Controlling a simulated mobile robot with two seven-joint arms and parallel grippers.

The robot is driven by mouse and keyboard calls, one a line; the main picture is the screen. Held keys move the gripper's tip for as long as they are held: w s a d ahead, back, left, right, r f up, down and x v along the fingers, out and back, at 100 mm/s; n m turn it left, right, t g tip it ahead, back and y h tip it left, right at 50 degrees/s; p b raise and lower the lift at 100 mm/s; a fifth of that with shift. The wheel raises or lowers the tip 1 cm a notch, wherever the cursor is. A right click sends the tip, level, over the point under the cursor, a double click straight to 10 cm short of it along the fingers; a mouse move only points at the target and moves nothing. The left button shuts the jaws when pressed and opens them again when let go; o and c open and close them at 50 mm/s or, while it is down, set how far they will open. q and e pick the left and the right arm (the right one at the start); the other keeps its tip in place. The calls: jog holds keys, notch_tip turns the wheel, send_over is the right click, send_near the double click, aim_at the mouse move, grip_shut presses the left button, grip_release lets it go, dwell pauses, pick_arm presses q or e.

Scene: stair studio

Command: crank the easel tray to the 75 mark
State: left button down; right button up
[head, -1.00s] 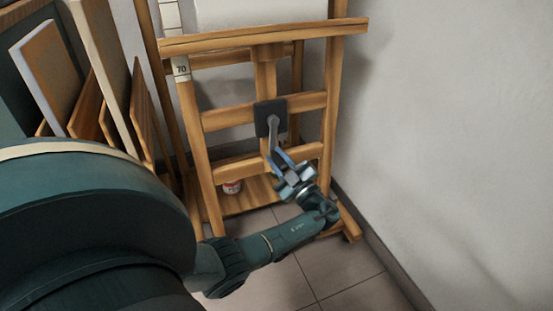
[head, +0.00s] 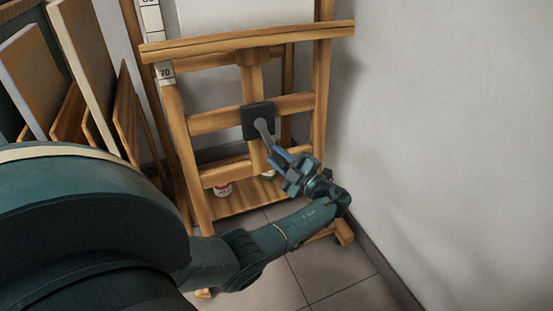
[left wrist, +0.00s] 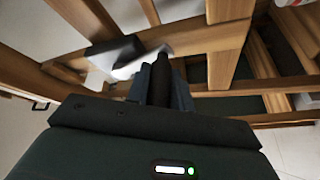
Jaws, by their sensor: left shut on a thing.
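The wooden easel's tray (head: 250,38) crosses its upper part. A pale scale strip with a 70 label (head: 165,72) shows just below the tray's left end; I see no 75 label. The crank has a dark square plate (head: 258,121) and a grey arm (head: 263,134) pointing down and to the right. My left gripper (head: 279,158) is shut on the crank handle, which its fingers mostly hide in the head view. In the left wrist view, the dark handle (left wrist: 161,78) stands between the blue-grey fingers, with the pale crank arm (left wrist: 140,65) beyond. My right gripper is out of view.
Canvases and boards (head: 85,85) lean at the left of the easel. A red-and-white can (head: 222,190) stands on its lower shelf (head: 245,197). A grey wall (head: 440,120) is close on the right. Tiled floor (head: 330,265) is open in front.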

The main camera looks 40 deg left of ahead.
pick_arm(q)
jog(key=shift+w+r+n, duration=0.3)
jog(key=shift+w+n, duration=0.05)
jog(key=shift+n, duration=0.15)
jog(key=shift+w+d+r+n+g+h, duration=0.15)
jog(key=shift+w+n+h, duration=0.1)
jog(key=shift+n, duration=0.2)
jog(key=shift+w+d+r+n+g+h, duration=0.15)
jog(key=shift+w+n+h, duration=0.1)
jog(key=shift+n, duration=0.2)
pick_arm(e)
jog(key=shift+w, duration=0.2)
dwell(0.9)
pick_arm(q)
jog(key=shift+a, duration=0.1)
dwell(0.6)
jog(key=c, duration=1.5)
grip_release()
jog(key=o, duration=0.3)
jog(key=shift+f, duration=0.15)
